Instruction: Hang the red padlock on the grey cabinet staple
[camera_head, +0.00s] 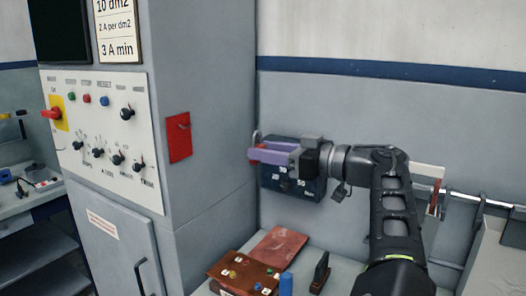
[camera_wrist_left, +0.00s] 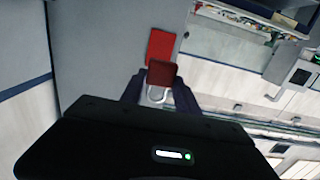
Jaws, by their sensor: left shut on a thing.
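The red padlock (camera_wrist_left: 163,75) is held between the fingertips of my left gripper (camera_wrist_left: 160,84) in the left wrist view, with its pale shackle towards the bottom of the picture. The plate also shows in the wrist view (camera_wrist_left: 160,43). My right gripper is out of view.
The grey cabinet (camera_head: 205,60) has a panel of knobs (camera_head: 105,130) on its front. A dark box (camera_head: 290,184) is on the wall behind the gripper. A bench below bears a brown block (camera_head: 240,272), a reddish slab (camera_head: 275,247) and a blue cylinder (camera_head: 286,284). Air between padlock and plate is clear.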

